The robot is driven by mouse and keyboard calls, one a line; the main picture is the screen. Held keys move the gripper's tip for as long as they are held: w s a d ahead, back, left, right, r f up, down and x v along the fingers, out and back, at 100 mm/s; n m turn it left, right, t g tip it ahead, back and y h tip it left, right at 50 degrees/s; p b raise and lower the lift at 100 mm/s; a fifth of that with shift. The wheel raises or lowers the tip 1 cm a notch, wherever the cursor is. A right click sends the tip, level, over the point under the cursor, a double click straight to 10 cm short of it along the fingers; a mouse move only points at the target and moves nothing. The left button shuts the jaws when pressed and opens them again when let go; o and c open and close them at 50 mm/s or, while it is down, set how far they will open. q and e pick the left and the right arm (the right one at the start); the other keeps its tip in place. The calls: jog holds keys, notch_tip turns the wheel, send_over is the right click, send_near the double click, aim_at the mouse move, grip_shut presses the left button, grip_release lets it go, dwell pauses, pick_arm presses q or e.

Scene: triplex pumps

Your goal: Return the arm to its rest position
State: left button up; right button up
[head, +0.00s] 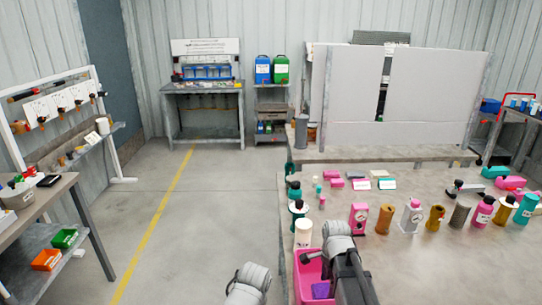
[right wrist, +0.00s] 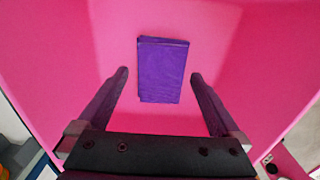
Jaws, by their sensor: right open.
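My right gripper (right wrist: 159,82) is open and empty in the right wrist view. Its two dark fingers point down into a pink bin (right wrist: 240,50). A flat purple item (right wrist: 160,72), like a folded cloth or pouch, lies on the bin floor between and beyond the fingertips, apart from them. In the head view my right arm reaches over the pink bin (head: 304,268) at the table's near left corner, and the purple item (head: 320,290) shows partly beside it. My arm hides much of the bin. A grey link of my left arm shows at the bottom; its gripper is out of view.
The table (head: 400,260) holds a white cylinder (head: 303,234), a pink gauge unit (head: 358,218) and several bottles close beyond my right arm. A side bench (head: 40,205) with small bins stands at left. Open floor (head: 190,235) lies between.

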notch_tip(320, 180, up, 9)
jog(key=d+p, duration=0.1)
jog(key=p, duration=0.7)
jog(key=shift+r, duration=0.15)
